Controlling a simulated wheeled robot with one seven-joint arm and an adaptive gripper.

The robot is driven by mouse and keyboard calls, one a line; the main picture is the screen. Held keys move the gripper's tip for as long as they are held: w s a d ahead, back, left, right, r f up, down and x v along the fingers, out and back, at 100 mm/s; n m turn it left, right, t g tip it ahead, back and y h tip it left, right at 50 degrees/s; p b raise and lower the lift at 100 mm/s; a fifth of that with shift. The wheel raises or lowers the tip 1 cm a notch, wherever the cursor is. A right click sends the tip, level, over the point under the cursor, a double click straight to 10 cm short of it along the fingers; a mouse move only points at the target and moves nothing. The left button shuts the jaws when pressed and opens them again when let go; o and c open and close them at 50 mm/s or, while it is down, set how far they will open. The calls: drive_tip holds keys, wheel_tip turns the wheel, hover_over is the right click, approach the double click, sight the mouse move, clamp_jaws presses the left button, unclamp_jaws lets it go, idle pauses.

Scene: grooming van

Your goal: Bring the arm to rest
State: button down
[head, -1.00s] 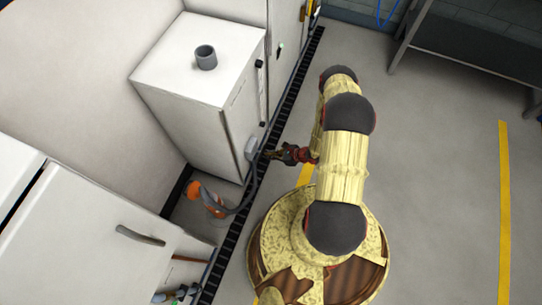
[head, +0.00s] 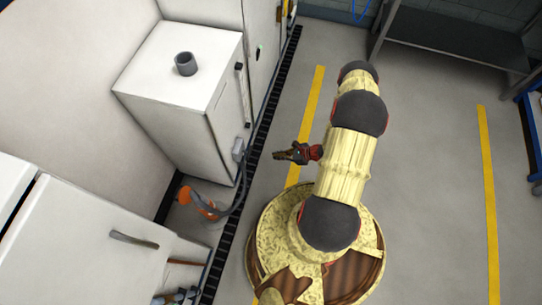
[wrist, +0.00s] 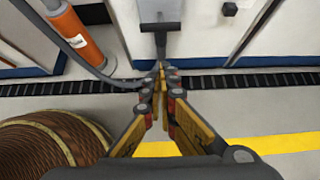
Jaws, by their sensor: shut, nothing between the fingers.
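My gripper (head: 284,155) is at the end of my arm, held out to the left of it above the floor in the head view. In the wrist view my gripper (wrist: 161,72) points toward the white cabinets, with its fingertips together and nothing between them. My arm stands folded above my round patterned base, apart from the cabinets. No object is held.
A white cabinet (head: 165,110) with a grey cup (head: 185,64) on top stands at left. An orange cylinder (head: 197,203) with a grey hose is beside it. A black floor grate (head: 262,130) runs along the cabinets. Grey floor (head: 430,200) is clear at right. A table (head: 450,45) stands at the back right.

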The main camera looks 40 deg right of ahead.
drive_tip(key=shift+s+d+r, duration=0.2)
drive_tip(key=shift+s+r, duration=0.1)
drive_tip(key=shift+s, duration=0.05)
drive_tip(key=s+a+r+n+g+y, duration=0.2)
drive_tip(key=s+a+r+n+y, duration=0.1)
drive_tip(key=s+a+r, duration=0.3)
wheel_tip(320, 180, up, 37)
drive_tip(key=s+a+n+g+h, duration=0.2)
drive_tip(key=n+g+h, duration=0.45)
drive_tip(key=n, duration=1.05)
drive_tip(key=s+a+r+n+t+h, duration=0.1)
drive_tip(key=a+r+n+t, duration=0.2)
drive_tip(key=r, duration=0.9)
drive_tip(key=s+a+r+n+t+h+p, duration=0.1)
drive_tip(key=a+r+n, duration=0.4)
drive_tip(key=r, duration=0.8)
drive_tip(key=shift+s+a+r+t+h, duration=0.3)
drive_tip(key=shift+s+a+t+h, duration=0.15)
drive_tip(key=shift+s+a+t, duration=0.45)
